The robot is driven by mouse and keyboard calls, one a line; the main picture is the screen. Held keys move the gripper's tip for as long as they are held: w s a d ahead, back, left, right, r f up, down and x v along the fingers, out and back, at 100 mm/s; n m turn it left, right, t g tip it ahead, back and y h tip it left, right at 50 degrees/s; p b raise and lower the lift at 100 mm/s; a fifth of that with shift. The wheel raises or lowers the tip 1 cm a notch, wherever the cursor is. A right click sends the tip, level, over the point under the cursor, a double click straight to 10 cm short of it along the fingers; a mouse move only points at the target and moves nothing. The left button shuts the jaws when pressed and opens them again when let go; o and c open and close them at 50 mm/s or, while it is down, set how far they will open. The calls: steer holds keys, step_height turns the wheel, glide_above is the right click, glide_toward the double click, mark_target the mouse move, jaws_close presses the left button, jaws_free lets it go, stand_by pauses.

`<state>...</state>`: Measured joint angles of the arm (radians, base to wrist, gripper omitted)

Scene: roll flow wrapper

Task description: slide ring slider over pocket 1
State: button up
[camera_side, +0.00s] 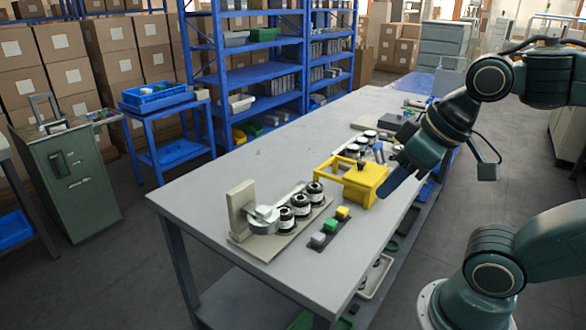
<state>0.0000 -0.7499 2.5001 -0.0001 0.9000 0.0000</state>
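A beige fixture plate (270,248) lies on the near left part of the grey table. An upright beige block (240,205) stands at its left end. A silvery rounded piece (264,217), which looks like the ring slider, sits beside that block, at the end of a pale rail behind the rolls. Three dark rolls with white labels (301,206) stand in a row to its right. The pockets are hidden or too small to tell apart. My gripper (390,184) is at the right, beside the yellow box, apart from the fixture. Its finger opening is not clear from this side.
A yellow box-like frame (362,181) stands between fixture and gripper. A dark strip with grey, green and yellow blocks (330,226) lies in front of the rolls. More rolls and parts stand farther back. The table's left and back-middle area is clear.

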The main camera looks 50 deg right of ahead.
steer(key=o, duration=0.6)
steer(key=shift+c, duration=0.2)
steer(key=o, duration=0.7)
steer(key=shift+w+r, duration=0.35)
steer(key=shift+w, duration=0.1)
steer(key=shift+o, duration=0.7)
steer(key=w+r+g, duration=0.1)
steer(key=w+r, duration=0.3)
steer(key=w, duration=0.4)
steer(key=shift+w+d, duration=0.15)
steer(key=shift+w, duration=0.25)
steer(key=g, duration=0.5)
glide_above(241, 186)
step_height(241, 186, down, 11)
step_height(241, 186, down, 14)
steer(key=shift+r, duration=0.15)
